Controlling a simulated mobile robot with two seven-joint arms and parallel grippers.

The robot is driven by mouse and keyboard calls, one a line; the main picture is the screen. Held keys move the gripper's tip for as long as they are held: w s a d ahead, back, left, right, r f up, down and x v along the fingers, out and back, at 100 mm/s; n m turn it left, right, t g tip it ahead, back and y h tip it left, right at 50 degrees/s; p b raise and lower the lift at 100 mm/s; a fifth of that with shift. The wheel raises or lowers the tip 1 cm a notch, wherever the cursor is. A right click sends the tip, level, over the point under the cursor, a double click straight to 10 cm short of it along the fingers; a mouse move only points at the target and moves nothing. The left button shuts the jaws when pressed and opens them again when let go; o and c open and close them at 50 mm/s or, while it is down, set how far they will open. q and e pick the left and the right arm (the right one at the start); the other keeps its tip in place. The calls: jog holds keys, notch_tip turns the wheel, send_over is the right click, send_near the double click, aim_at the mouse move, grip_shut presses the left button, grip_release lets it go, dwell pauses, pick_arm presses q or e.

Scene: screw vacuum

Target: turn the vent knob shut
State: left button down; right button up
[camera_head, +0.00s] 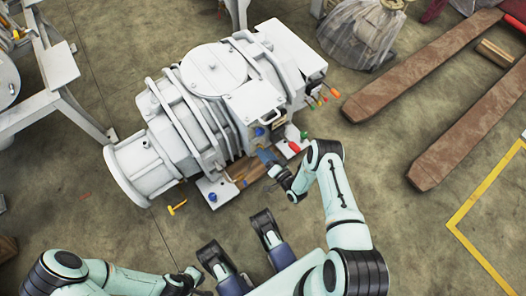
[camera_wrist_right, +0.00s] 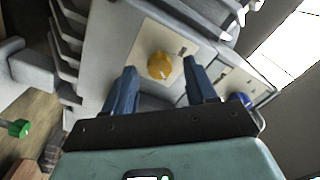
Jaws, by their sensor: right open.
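In the right wrist view, an orange-yellow round knob (camera_wrist_right: 160,65) with a small pale mark sits on a cream plate (camera_wrist_right: 141,48) on the grey machine. My right gripper (camera_wrist_right: 158,80) is open, with one blue finger on each side of the knob's lower part in the picture. I cannot tell whether the fingers reach around it or touch it. In the head view my right gripper (camera_head: 265,156) is at the near side of the vacuum pump (camera_head: 212,95). The orange-yellow knob is not clear there.
A blue knob (camera_wrist_right: 240,98) and a metal handle (camera_wrist_right: 262,120) are right of the gripper. A green knob (camera_wrist_right: 18,128) is at the left. A yellow-handled tool (camera_head: 177,207) lies on the floor. Rusty forks (camera_head: 425,65) and a wrapped bundle (camera_head: 360,32) stand right of the pump.

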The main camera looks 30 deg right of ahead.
pick_arm(q)
jog(key=shift+s+f, duration=0.2)
jog(key=shift+s, duration=0.2)
pick_arm(e)
jog(key=shift+w, duration=0.7)
grip_shut()
pick_arm(q)
jog(key=shift+w, duration=0.1)
pick_arm(e)
jog(key=shift+a, duration=0.1)
pick_arm(q)
jog(key=w+d+r+t+p, duration=0.1)
jog(key=w+r+t+p, duration=0.1)
jog(key=w+r+p, duration=0.2)
jog(key=shift+w+r+m+t, duration=0.35)
jog(key=shift+w+r, duration=0.7)
jog(key=shift+w, duration=0.9)
pick_arm(e)
jog(key=shift+s+a+n, duration=0.1)
jog(key=shift+n, duration=8)
jog(key=shift+f, duration=0.1)
